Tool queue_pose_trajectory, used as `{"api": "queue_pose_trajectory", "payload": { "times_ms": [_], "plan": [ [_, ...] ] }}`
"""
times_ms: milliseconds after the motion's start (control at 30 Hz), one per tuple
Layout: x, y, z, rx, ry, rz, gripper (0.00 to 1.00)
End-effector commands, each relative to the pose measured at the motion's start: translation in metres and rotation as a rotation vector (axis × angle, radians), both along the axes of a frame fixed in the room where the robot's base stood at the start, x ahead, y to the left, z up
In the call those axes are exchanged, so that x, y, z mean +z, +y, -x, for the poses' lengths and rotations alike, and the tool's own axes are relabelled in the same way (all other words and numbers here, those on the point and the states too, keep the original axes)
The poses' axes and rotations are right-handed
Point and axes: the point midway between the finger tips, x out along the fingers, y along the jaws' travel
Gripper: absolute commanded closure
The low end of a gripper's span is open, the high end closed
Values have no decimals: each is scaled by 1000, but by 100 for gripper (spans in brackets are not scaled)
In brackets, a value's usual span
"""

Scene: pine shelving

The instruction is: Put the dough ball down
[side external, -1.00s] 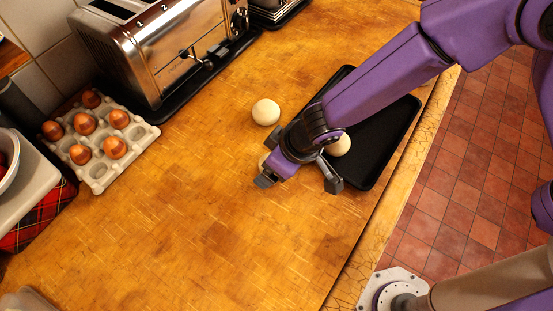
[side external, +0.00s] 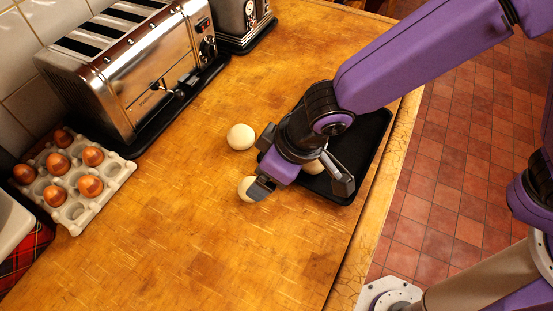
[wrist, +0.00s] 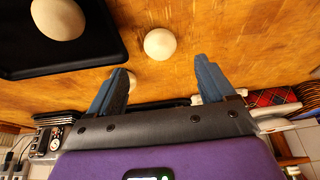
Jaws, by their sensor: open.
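Three pale dough balls are in view. One dough ball (side external: 240,137) rests on the wooden worktop (side external: 190,225); in the wrist view it is partly hidden behind the left finger (wrist: 131,80). A second dough ball (side external: 246,187) rests on the wood, partly covered by a fingertip in the side view; it shows whole in the wrist view (wrist: 160,44), beyond the gap between the fingers. A third dough ball (side external: 314,167) sits on the black tray (side external: 369,139), mostly behind my gripper. My gripper (side external: 302,187) is open with nothing between its fingers, above the worktop and tray edge.
A steel toaster (side external: 150,75) stands at the upper left on a dark base. A grey egg carton (side external: 75,210) with several brown eggs lies at the left. The worktop in front is clear. Its right edge drops to a red tiled floor (side external: 440,190).

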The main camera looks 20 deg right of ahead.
Motion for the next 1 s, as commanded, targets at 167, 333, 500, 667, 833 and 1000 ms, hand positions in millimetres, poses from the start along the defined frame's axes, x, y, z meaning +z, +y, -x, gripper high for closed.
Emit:
{"api": "queue_pose_trajectory", "payload": {
  "times_ms": [167,333,500,667,833,1000],
  "plan": [
    [20,-6,5,-1,0,-1,17],
    [27,-8,8,-1,0,0,17],
    [28,-9,8,-1,1,2,17],
    [29,-12,7,-1,2,4,17],
    [37,-43,2,13,7,31,17],
    [48,-100,2,47,24,83,17]
  ]
}}
